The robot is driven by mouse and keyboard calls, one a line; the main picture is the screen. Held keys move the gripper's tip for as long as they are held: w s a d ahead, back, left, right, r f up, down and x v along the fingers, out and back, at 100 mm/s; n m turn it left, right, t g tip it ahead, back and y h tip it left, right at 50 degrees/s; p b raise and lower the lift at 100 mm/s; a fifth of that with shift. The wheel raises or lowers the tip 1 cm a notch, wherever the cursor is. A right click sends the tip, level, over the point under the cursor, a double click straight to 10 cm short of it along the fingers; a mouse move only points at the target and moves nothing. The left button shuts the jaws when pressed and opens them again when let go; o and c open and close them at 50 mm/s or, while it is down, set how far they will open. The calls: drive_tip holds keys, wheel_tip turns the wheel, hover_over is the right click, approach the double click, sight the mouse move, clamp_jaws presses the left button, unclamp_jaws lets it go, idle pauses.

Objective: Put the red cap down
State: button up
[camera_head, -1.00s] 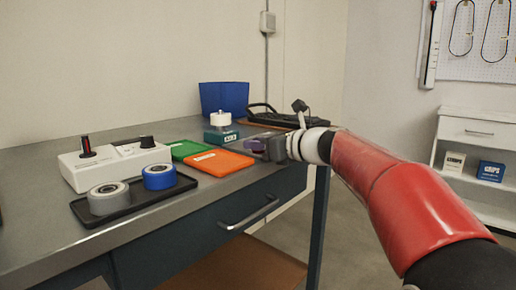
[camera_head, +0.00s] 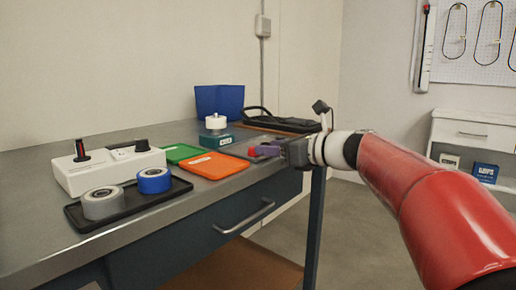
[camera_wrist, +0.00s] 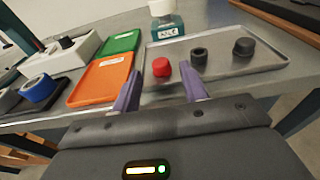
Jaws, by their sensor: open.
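The red cap (camera_wrist: 161,68) stands in the wrist view on a grey metal tray (camera_wrist: 221,76), near the tray's left end. My gripper (camera_wrist: 164,92) is open, with its two purple fingers apart on the near side of the cap. The cap lies beyond the fingertips, nearer the left finger, and nothing is seen between the fingers. In the head view my gripper (camera_head: 262,150) is at the right end of the bench, and a small red patch shows beside the purple finger.
Two dark caps, one ring-like (camera_wrist: 198,56) and one solid (camera_wrist: 243,47), share the tray. An orange mat (camera_head: 216,165) and a green mat (camera_head: 182,152) lie to the left. A teal block (camera_head: 217,138) with a white-topped item stands behind. A black tray (camera_head: 128,205) holds two rollers.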

drive_tip(key=v, duration=0.5)
drive_tip(key=shift+s+d, duration=0.3)
drive_tip(key=s+d+f+n+g+h, duration=0.1)
drive_tip(key=s+d+f+n+h, duration=0.2)
drive_tip(key=s+f+n, duration=0.5)
drive_tip(key=s+d+f+n+g+h+p, duration=0.1)
drive_tip(key=s+d+f+n+g+h, duration=0.1)
drive_tip(key=s+f+n+h, duration=0.3)
drive_tip(key=s+d+f+n+g+h+p, duration=0.1)
drive_tip(key=s+d+f+n+h, duration=0.2)
drive_tip(key=s+f+n, duration=0.8)
drive_tip(key=shift+s+d+f+n+h, duration=0.4)
drive_tip(key=shift+s+n+h, duration=0.5)
drive_tip(key=shift+s, duration=1.1)
